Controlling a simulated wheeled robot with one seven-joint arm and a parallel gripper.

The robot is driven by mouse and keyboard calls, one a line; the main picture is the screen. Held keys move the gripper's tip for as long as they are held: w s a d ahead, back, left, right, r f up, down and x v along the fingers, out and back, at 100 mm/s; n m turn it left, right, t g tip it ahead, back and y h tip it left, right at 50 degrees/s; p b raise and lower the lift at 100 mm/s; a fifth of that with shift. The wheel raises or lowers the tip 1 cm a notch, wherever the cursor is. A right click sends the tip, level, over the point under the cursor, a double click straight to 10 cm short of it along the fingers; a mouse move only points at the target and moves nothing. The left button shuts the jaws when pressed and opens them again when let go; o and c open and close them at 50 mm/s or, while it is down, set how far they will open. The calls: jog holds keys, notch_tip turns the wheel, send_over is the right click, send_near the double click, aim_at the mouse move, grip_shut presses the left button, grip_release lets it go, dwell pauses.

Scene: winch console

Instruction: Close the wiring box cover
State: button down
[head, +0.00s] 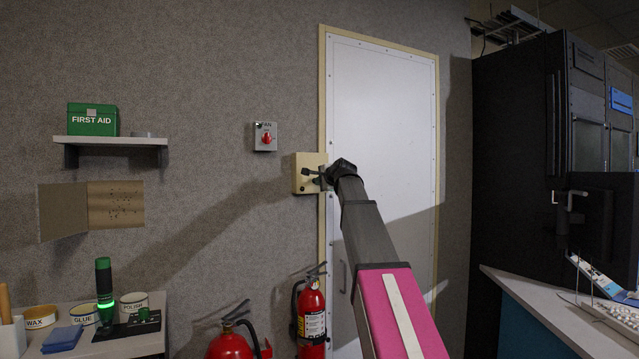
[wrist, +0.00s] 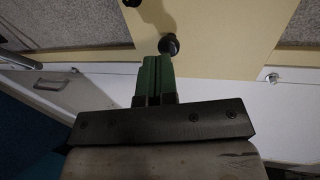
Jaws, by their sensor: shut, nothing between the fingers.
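A beige box (head: 297,174), which I take to be the wiring box, is on the wall at the left edge of the white door. Its beige face (wrist: 215,40) fills the top middle of the wrist view, with a round black knob (wrist: 170,44) on it. My gripper (head: 313,174) is at the front of the box, reaching in from the right. Its green fingers (wrist: 155,72) are together and empty, with their tips just by the knob. I cannot tell whether they touch it. My gripper hides part of the box, and I cannot tell how far its cover stands open.
The white door (head: 380,130) is behind my arm. A red fan switch (head: 265,137) is up and left of the box. A fire extinguisher (head: 311,315) stands below. A shelf with a first aid box (head: 93,119) and an open brown panel (head: 115,205) are further left.

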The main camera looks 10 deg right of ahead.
jog(key=s+f+v, duration=0.1)
jog(key=f+v, duration=0.2)
jog(key=v, duration=0.9)
jog(key=s+a+f+n+g+h, duration=0.1)
jog(key=s+f+n+g, duration=0.15)
jog(key=f, duration=1.65)
jog(key=s+a+f+n+g+h, duration=0.1)
jog(key=f+n+g, duration=0.3)
jog(key=f, duration=1.5)
jog(key=s+f+n+g+h, duration=0.1)
jog(key=s+f+n+g, duration=0.1)
jog(key=s+f, duration=0.6)
jog(key=s+a+f+n+g+h, duration=0.1)
jog(key=s+f+n+g, duration=0.2)
jog(key=s+f, duration=0.5)
jog(key=s+f+n+g, duration=0.3)
jog(key=s+f, duration=0.5)
jog(key=f, duration=0.8)
jog(key=shift+a+f+h, duration=0.15)
jog(key=shift+f+h, duration=0.05)
jog(key=shift+h, duration=0.2)
